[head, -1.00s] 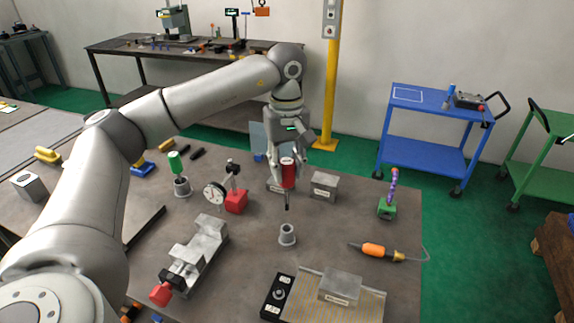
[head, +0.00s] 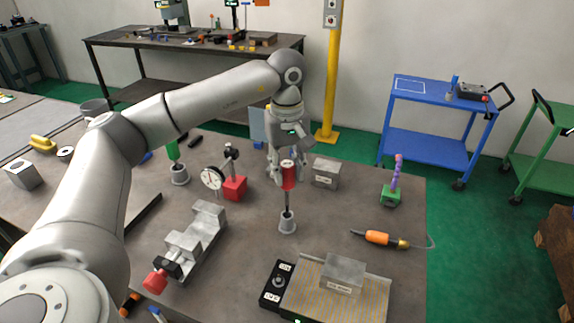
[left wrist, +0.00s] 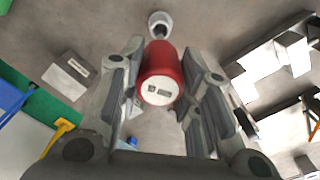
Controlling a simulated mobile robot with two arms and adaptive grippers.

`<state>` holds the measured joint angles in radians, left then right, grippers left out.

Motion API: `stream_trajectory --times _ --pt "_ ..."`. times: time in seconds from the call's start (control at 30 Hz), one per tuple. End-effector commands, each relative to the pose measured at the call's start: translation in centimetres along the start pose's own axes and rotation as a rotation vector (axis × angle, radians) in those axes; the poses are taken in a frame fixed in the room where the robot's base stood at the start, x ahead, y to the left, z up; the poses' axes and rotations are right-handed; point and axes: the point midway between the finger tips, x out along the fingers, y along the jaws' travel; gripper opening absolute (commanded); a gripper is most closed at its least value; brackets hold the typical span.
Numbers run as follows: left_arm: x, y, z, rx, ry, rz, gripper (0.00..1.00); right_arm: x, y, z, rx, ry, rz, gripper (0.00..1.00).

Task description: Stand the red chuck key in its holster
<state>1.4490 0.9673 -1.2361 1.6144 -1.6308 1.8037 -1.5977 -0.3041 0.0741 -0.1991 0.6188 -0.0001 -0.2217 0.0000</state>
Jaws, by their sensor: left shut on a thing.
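The red chuck key (head: 288,178) hangs upright, handle up and dark shank down, in my left gripper (head: 287,174). The left wrist view shows its red handle (left wrist: 161,72) between the two fingers (left wrist: 160,85). An empty-looking grey holster (head: 287,224) stands on the table directly below it. The shank's lower end is at the holster's mouth; I cannot tell whether it is inside or just in front. The holster (left wrist: 160,20) also shows beyond the handle in the left wrist view. My right gripper is not in view.
A green-handled tool (head: 173,150) stands in another holster (head: 179,176) at left. A dial gauge on a red base (head: 235,188), a grey vise (head: 196,240), a metal block (head: 325,173) and an orange-handled tool (head: 378,238) surround the holster. Bare table lies right of it.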

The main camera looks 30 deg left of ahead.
Motion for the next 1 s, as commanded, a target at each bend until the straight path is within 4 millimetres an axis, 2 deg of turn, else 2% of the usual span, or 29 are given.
stream_trajectory --times 0.3,1.0 --pt "0.04 0.01 -0.01 0.000 0.000 0.001 0.03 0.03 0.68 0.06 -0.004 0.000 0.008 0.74" --pt "0.08 0.02 0.06 0.000 -0.001 0.001 0.03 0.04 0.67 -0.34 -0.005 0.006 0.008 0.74"
